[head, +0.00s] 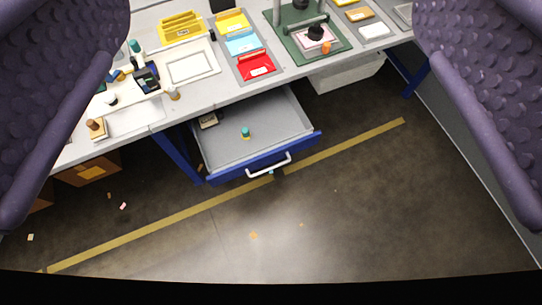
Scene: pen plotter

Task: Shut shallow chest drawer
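A shallow drawer (265,158) with a blue front and a pale handle (268,166) is pulled out from under the grey workbench. It holds a small teal and yellow item (246,133) and a small dark-and-tan object (208,120) near its back left. My gripper (271,165) shows as two purple textured fingers at the left and right edges of the view. The fingers are wide apart and nothing is between them close up. The drawer and its handle lie farther off, apart from the fingers.
The workbench (140,114) carries coloured trays, a yellow bin (182,27), a green press (307,32) and small tools. Blue legs stand on both sides of the drawer. A white bin (348,74) is under the bench at right. The floor before the drawer is mostly clear, with small scraps.

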